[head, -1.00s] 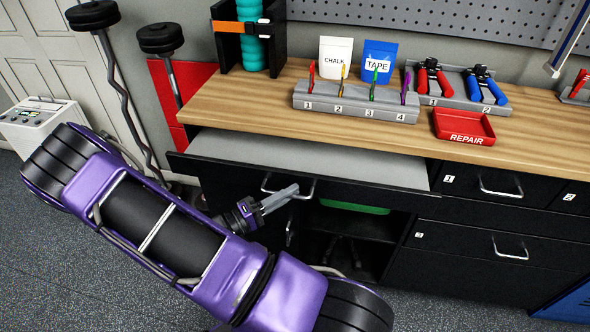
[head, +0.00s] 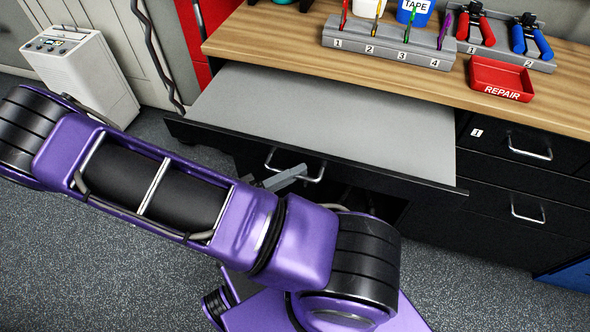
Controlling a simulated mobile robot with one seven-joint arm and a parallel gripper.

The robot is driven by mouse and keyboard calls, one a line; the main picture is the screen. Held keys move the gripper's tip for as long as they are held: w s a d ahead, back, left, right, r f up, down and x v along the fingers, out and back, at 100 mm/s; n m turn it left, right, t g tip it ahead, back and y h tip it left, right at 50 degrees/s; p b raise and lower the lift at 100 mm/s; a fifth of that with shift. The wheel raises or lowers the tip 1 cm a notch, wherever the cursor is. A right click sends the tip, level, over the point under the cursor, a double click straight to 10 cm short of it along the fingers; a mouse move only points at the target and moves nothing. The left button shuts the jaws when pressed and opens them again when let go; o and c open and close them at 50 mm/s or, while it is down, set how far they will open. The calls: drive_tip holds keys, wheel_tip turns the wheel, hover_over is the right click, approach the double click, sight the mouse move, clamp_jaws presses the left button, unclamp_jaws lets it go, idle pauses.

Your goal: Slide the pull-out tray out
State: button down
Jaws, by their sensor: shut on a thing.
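The pull-out tray (head: 330,110) is a flat grey board with a black front, just under the wooden bench top. It sticks well out from the bench, and its left front corner juts over the floor. Its silver bar handle (head: 313,179) is on the black front. My gripper (head: 297,172) is shut on the handle near its middle. My purple arm hides part of the gripper and the cabinet below.
The bench top (head: 290,50) holds a numbered rack (head: 385,46) of coloured tools, pliers on a stand and a red REPAIR tray (head: 500,76). Closed black drawers (head: 510,150) are at right. A white box (head: 80,75) stands on the floor at left. Grey floor lies open in front.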

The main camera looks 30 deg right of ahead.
drive_tip(key=c, duration=0.9)
unclamp_jaws()
drive_tip(key=w+a+f, duration=0.1)
drive_tip(key=a+f, duration=0.1)
drive_tip(key=a, duration=1.5)
drive_tip(key=shift+w, duration=0.3)
drive_tip(key=shift+a+f, duration=0.1)
